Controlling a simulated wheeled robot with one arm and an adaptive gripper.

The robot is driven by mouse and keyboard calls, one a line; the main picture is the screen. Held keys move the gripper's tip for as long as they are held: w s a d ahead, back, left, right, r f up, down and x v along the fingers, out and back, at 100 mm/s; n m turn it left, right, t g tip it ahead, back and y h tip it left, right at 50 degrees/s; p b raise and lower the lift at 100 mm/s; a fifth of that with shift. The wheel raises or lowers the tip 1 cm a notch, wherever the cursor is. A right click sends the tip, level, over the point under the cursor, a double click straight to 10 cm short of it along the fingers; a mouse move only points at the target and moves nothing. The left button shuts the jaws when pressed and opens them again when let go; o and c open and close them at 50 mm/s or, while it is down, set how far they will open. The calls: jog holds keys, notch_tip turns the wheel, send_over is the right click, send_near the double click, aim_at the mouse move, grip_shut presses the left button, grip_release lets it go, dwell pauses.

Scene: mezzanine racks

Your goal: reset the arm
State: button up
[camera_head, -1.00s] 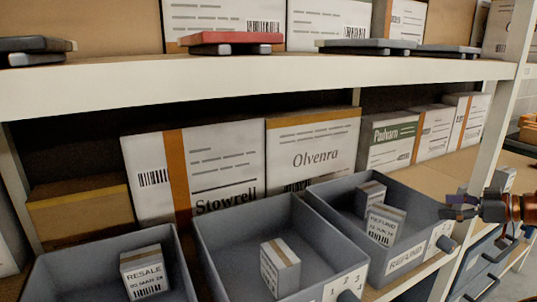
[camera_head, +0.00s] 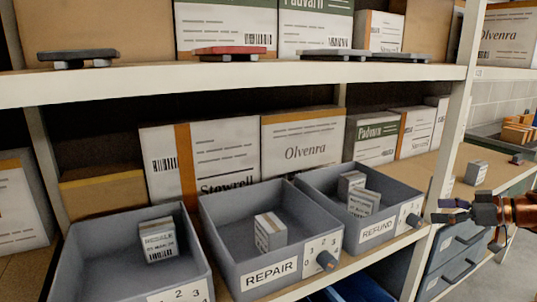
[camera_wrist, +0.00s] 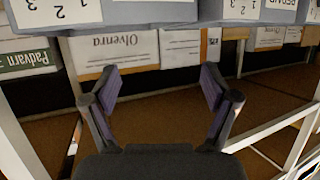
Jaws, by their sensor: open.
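My gripper (camera_head: 452,212) shows at the right edge in the head view, in front of the rack upright and right of the refund bin (camera_head: 378,232). It is open, with nothing seen between its fingers. In the wrist view my gripper (camera_wrist: 163,98) has its two fingers wide apart, with brown surface and white boxes beyond them.
The repair bin (camera_head: 268,272) and another grey bin (camera_head: 85,265) stand left of the refund bin; each of the three holds small boxes. A rack upright (camera_head: 458,120) is close to my gripper. Grey drawers (camera_head: 455,262) are below. A small grey box (camera_head: 476,172) stands behind.

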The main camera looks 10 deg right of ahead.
jog(key=a+g+y, duration=0.1)
jog(key=a+g, duration=0.4)
jog(key=a, duration=1.6)
jog(key=s+a+f+m+g+h, duration=0.1)
jog(key=s+a+f+g, duration=0.1)
jog(key=s+a, duration=0.35)
jog(key=s+a+f+m+g+h, duration=0.1)
jog(key=s+a+f+g, duration=0.15)
jog(key=a, duration=0.55)
jog(key=s+a+f+m+g+h, duration=0.1)
jog(key=s+a+f+h, duration=0.1)
jog(key=s, duration=0.4)
jog(key=s+a+f+m+g+h, duration=0.1)
jog(key=s+a+f+g, duration=0.15)
jog(key=s, duration=0.35)
jog(key=s+d+f+m+h, duration=0.2)
jog(key=s+f+h, duration=0.1)
jog(key=s, duration=0.4)
jog(key=s+d+f+m+h, duration=0.2)
jog(key=s+d+f, duration=0.1)
jog(key=s, duration=0.4)
jog(key=s+p+v, duration=0.2)
jog(key=p+v, duration=1.3)
jog(key=v, duration=0.1)
jog(key=shift+a+r+t, duration=0.2)
jog(key=shift+r+t, duration=0.2)
jog(key=shift+r, duration=0.05)
